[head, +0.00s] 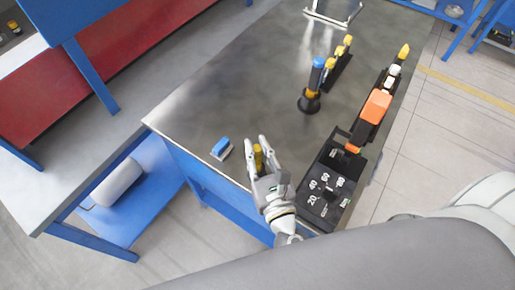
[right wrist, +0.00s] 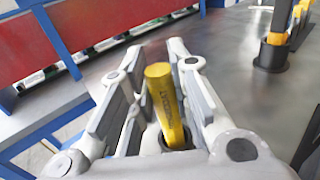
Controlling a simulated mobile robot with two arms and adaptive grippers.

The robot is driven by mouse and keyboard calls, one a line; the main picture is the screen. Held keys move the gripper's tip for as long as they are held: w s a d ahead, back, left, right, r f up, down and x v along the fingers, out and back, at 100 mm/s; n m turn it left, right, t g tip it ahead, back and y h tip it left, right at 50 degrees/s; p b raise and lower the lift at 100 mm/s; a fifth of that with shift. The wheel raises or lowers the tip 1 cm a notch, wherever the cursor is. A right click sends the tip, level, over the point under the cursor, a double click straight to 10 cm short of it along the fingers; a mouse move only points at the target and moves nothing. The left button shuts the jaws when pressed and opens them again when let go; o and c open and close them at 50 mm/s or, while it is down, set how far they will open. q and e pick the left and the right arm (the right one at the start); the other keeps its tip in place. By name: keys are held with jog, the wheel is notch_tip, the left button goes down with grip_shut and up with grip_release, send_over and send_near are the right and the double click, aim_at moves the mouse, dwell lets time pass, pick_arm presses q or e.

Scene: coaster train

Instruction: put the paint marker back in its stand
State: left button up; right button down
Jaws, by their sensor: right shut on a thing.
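My right gripper (head: 260,153) is at the near edge of the grey table, with its fingers around a yellow cylinder with dark lettering, which looks like the paint marker (head: 258,158). In the right wrist view the marker (right wrist: 165,105) stands between the finger pads of the gripper (right wrist: 155,90), its lower end partly hidden in a dark ring. A black round-based holder (head: 309,103) with a blue-topped item in it stands farther back on the table. I cannot tell for certain which holder is the marker's stand. My left gripper is not in view.
A blue-and-white block (head: 221,149) lies left of my right gripper. A black box with white numbers (head: 325,190) is close on its right. Behind are a black rack with yellow-topped items (head: 338,68) and an orange block (head: 376,106). The table's middle left is clear.

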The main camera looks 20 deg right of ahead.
jog(key=c, duration=1.3)
grip_release()
jog(key=shift+o, duration=0.2)
jog(key=s, duration=1.2)
jog(key=shift+a+r, duration=0.1)
